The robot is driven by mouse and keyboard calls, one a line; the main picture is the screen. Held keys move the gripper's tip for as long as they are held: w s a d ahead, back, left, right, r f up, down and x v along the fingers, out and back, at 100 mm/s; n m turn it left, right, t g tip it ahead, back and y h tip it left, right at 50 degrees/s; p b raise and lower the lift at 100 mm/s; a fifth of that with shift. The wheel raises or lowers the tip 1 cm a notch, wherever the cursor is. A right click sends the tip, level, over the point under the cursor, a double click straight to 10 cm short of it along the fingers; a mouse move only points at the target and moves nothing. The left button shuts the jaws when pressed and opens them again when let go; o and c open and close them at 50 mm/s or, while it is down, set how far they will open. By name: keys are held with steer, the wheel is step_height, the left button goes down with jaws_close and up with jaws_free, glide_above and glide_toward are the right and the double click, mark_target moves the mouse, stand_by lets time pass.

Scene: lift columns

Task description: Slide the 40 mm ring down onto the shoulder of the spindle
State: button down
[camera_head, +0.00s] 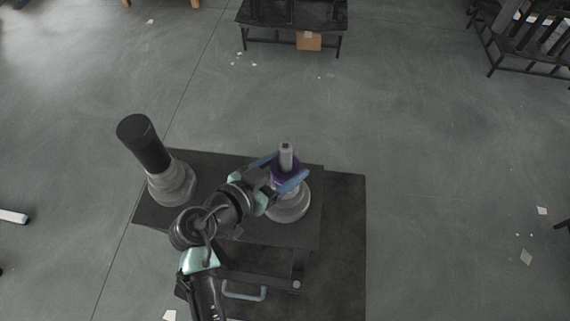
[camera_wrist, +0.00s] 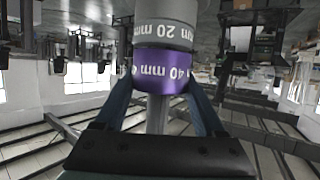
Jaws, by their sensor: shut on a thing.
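The purple 40 mm ring (camera_wrist: 163,75) is between the fingers of my gripper (camera_head: 291,166), which is shut on it. The ring (camera_head: 285,174) is around the spindle (camera_head: 287,156), whose grey top sticks up through it in the head view. The wrist view appears upside down. There, a grey 20 mm ring (camera_wrist: 165,30) lies right against the purple one, on its lower side. No clear gap shows between them. The spindle's wide grey base (camera_head: 290,207) stands on the dark table. The shoulder cannot be made out.
A second column, a black cylinder (camera_head: 144,143) on a stepped grey base (camera_head: 171,184), stands at the left of the dark table (camera_head: 232,163). My arm crosses the table's front middle. Black benches (camera_head: 291,14) stand far off, with open floor between.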

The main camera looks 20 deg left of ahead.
jaws_free()
steer(key=b+v, duration=0.3)
steer(key=v, duration=1)
stand_by(0.3)
